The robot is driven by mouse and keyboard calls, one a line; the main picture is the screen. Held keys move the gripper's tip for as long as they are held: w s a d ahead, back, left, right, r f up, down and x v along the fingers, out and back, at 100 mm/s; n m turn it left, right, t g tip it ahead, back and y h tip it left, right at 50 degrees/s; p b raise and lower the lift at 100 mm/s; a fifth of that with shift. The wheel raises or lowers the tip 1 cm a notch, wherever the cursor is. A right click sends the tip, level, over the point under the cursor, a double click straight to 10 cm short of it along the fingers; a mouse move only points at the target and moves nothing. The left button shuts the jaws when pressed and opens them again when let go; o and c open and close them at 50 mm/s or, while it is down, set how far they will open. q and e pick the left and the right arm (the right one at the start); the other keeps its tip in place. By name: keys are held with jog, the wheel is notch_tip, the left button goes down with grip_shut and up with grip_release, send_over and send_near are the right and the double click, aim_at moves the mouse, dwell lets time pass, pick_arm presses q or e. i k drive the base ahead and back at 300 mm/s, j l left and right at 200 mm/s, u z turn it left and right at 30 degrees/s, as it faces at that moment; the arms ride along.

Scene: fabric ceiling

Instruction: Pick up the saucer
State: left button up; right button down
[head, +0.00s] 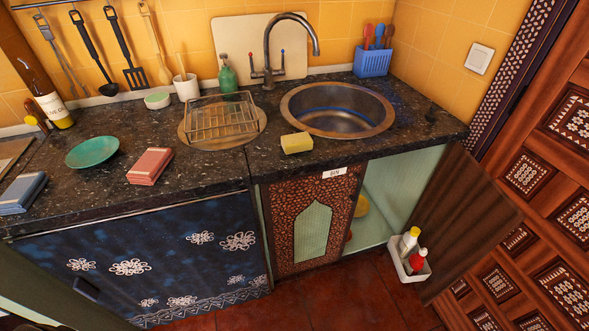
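A shallow round green-teal dish (92,151), which looks like the saucer, lies on the dark speckled countertop at the left in the head view. Nothing covers it. It sits apart from the red cloth stack to its right and the blue one to its lower left. Neither of my grippers shows in the head view.
The dark countertop (90,195) holds a folded red cloth stack (150,166), a blue stack (22,192), a bottle (52,105), a wire rack (222,120), a yellow sponge (296,143) and a sink (337,118). A cabinet door (470,220) hangs open at the right.

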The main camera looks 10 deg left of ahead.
aim_at(94, 152)
jog(key=u, duration=1.85)
